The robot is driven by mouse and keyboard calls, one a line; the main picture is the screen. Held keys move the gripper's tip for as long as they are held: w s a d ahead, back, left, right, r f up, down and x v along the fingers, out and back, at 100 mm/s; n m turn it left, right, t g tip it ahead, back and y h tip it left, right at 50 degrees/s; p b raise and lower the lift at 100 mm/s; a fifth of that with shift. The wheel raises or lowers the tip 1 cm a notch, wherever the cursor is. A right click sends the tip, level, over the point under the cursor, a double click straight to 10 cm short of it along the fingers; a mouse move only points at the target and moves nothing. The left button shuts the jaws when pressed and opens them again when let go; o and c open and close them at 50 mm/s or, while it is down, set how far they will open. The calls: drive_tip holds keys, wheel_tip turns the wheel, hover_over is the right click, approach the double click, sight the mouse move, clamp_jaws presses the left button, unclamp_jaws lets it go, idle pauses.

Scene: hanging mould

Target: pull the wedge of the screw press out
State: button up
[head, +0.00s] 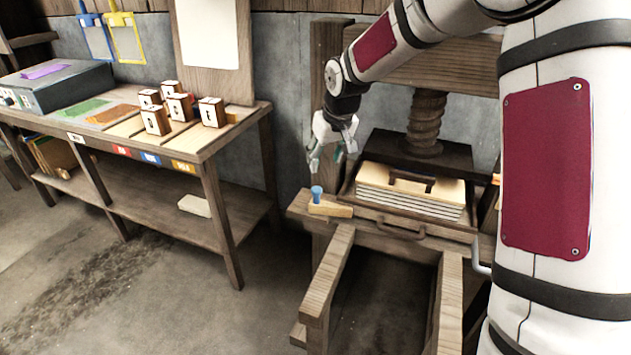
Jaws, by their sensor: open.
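The screw press has a thick wooden screw (426,122) above a dark press plate and a tray (420,222) holding a pale stack. A small light-wood wedge (331,210) lies at the left of the tray on the press bed. A blue knob (317,191) stands up at the wedge's left end. How far the wedge reaches in beside the tray is hard to tell. My gripper (331,160) is open and empty, pointing down above the wedge and knob, apart from them.
A wooden workbench (180,150) on the left carries several small lettered blocks (157,119) and a grey box (60,88). The tray has a front handle (401,230). Two rails (330,270) run forward from the press. Floor between bench and press is clear.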

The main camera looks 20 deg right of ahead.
sight(316, 188)
drive_tip(key=b+x, duration=0.1)
drive_tip(key=x, duration=0.4)
drive_tip(key=b+x, duration=0.1)
drive_tip(key=x, duration=0.4)
drive_tip(key=b+x, duration=0.1)
drive_tip(key=x, duration=0.3)
drive_tip(key=shift+w+d+f, duration=0.15)
drive_tip(key=shift+w+f, duration=0.1)
drive_tip(key=shift+w, duration=0.25)
clamp_jaws()
